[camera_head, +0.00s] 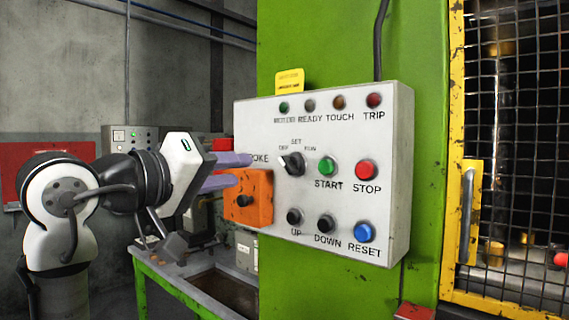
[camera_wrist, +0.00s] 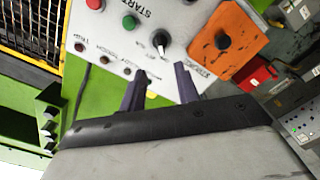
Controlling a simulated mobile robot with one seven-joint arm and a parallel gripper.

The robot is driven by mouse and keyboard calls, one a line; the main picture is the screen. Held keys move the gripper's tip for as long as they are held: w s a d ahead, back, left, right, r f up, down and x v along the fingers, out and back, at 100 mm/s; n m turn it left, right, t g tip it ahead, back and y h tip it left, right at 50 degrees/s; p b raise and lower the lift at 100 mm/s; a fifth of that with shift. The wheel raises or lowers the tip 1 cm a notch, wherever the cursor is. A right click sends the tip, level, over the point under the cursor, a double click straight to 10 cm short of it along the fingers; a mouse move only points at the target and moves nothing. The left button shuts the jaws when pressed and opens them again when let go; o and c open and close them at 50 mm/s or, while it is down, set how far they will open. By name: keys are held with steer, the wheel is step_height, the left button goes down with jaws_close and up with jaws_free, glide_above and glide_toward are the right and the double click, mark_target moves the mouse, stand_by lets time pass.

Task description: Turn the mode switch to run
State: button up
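The mode switch (camera_head: 292,163) is a black knob with a white mark, on the pale control panel (camera_head: 330,108) below the labels OFF, SET and RUN. Its white mark points up and left, towards OFF. In the wrist view the switch (camera_wrist: 161,42) lies beyond the gap between my fingertips. My gripper (camera_head: 243,169) has two purple fingers, apart with nothing between them. It is just left of the switch in the head view and does not appear to touch it. Both fingers also show in the wrist view (camera_wrist: 159,80).
An orange box (camera_head: 250,199) sits at the panel's lower left, close to my fingers. The green START button (camera_head: 327,167) and red STOP button (camera_head: 366,171) are right of the switch. Black UP (camera_head: 294,217) and DOWN (camera_head: 326,224) buttons and blue RESET (camera_head: 364,232) are below.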

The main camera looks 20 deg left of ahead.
mark_target(284, 166)
steer(key=p+x, duration=0.2)
steer(key=x, duration=0.9)
steer(key=shift+w+p, duration=0.35)
steer(key=shift+p, duration=0.05)
jaws_close()
